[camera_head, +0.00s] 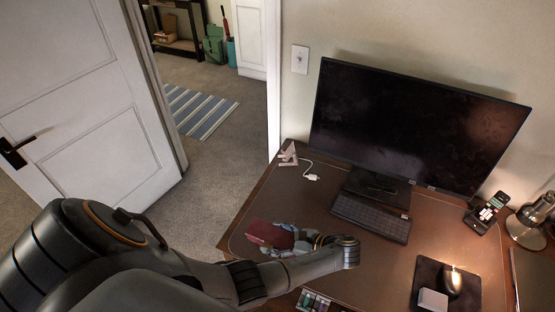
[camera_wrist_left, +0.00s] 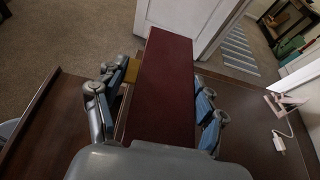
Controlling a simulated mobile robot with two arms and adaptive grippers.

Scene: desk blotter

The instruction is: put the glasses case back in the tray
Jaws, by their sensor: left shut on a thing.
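The glasses case is a dark red, long block (camera_head: 268,233). It is held over the left part of the desk in the head view. In the left wrist view the case (camera_wrist_left: 163,90) fills the middle, between the two blue-grey fingers. My left gripper (camera_head: 284,237) is shut on it. My arm comes in from the lower left and hides part of the desk below it. I cannot make out a tray for certain in either view. My right gripper is not in view.
A monitor (camera_head: 410,125) and a keyboard (camera_head: 371,216) stand at the back of the desk (camera_head: 335,262). Small coloured items (camera_head: 314,300) show at the front edge.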

